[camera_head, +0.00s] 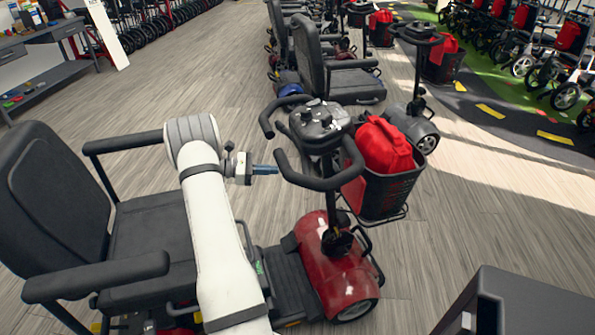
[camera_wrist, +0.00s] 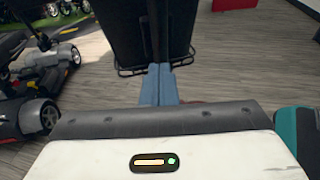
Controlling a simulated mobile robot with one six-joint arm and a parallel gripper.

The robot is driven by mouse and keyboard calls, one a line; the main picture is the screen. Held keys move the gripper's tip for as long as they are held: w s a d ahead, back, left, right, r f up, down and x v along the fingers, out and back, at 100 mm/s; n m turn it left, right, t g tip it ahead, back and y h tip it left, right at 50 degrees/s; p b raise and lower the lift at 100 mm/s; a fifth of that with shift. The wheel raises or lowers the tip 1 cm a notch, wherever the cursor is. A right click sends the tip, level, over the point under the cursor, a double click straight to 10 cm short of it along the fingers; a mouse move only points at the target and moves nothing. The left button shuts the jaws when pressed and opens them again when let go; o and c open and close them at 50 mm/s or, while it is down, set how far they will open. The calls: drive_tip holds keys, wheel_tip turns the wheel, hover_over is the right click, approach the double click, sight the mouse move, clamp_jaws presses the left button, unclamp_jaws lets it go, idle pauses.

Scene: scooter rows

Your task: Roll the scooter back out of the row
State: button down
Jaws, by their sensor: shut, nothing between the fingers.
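The near mobility scooter has a red front body (camera_head: 335,270), a black seat (camera_head: 55,195) with armrests, and a black tiller with looped handlebars (camera_head: 320,178). A black basket (camera_head: 385,195) with a red bag (camera_head: 380,145) hangs on its front. My gripper (camera_head: 277,170) is shut and empty, its blue fingers pointing at the gap by the near handlebar loop. I cannot tell whether they touch it. In the wrist view the shut blue fingers (camera_wrist: 158,72) point towards the basket (camera_wrist: 130,40), with the dark tiller post in front of it.
Further scooters (camera_head: 330,70) stand in a row behind, and one (camera_head: 415,120) is close beyond the basket. A dark box-like piece (camera_head: 530,300) fills the bottom right corner. A workbench (camera_head: 45,45) stands at the far left. Wood floor (camera_head: 200,85) is open at the upper left.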

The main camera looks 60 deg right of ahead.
drive_tip(key=r+b+x, duration=0.1)
drive_tip(key=x, duration=1.2)
drive_tip(key=shift+s+d, duration=0.15)
drive_tip(key=shift+s, duration=0.1)
